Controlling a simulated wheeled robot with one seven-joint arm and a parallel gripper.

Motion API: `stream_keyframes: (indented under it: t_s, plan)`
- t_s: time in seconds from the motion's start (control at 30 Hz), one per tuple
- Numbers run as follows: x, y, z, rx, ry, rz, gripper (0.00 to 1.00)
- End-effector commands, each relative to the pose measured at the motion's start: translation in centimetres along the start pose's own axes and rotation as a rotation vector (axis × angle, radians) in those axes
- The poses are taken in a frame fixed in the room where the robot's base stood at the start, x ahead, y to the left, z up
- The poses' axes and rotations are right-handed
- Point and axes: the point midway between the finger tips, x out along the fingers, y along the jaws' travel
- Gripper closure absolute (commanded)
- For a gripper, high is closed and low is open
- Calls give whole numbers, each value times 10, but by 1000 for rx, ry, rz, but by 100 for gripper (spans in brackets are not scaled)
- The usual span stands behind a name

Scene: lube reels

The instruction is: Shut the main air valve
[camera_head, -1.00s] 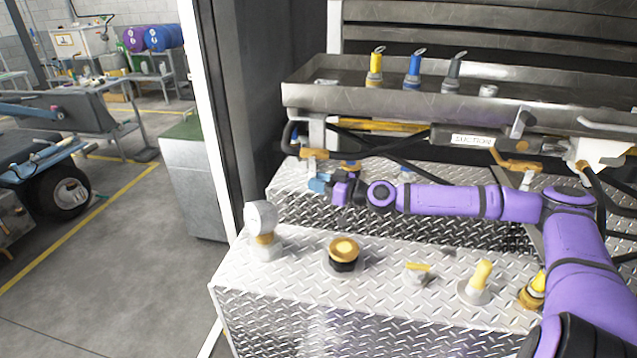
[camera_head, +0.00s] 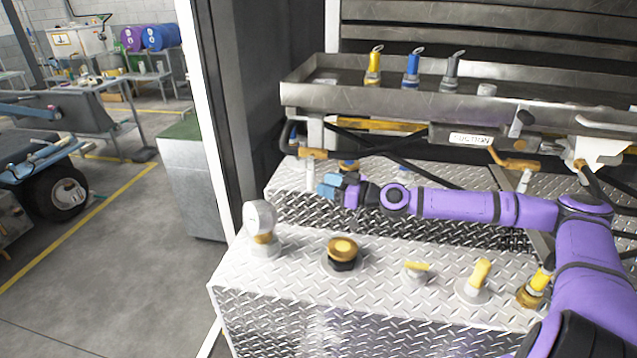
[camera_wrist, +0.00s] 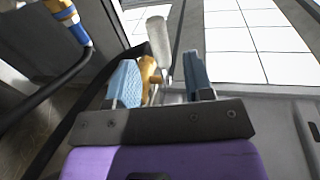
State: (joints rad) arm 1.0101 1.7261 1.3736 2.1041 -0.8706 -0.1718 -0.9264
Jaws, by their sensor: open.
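My gripper (camera_head: 327,187) has blue fingertips and is open and empty, pointing left above the diamond-plate deck. Just above it, under the metal tray's left end, is a valve with a brass-yellow handle (camera_head: 313,153) on a pale vertical pipe (camera_head: 316,130). In the wrist view a brass fitting (camera_wrist: 148,72) and a pale grey cylinder (camera_wrist: 159,45) show beyond and between my open fingers (camera_wrist: 161,82), apart from them as far as I can see. No label marks which valve is the main air valve.
The tray (camera_head: 400,103) overhangs behind. A dark cabinet post (camera_head: 240,110) is at the left.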

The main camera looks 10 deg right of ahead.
Motion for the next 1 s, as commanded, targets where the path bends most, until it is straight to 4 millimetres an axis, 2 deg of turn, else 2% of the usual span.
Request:
stream_keyframes:
  t_s: [0.2,0.4,0.6,1.0]
  plan:
    - [-39,1,0,1,2,4,53]
    - [-61,1,0,2,1,3,53]
    - [-70,0,0,0,1,1,53]
    - [-71,0,0,0,0,1,53]
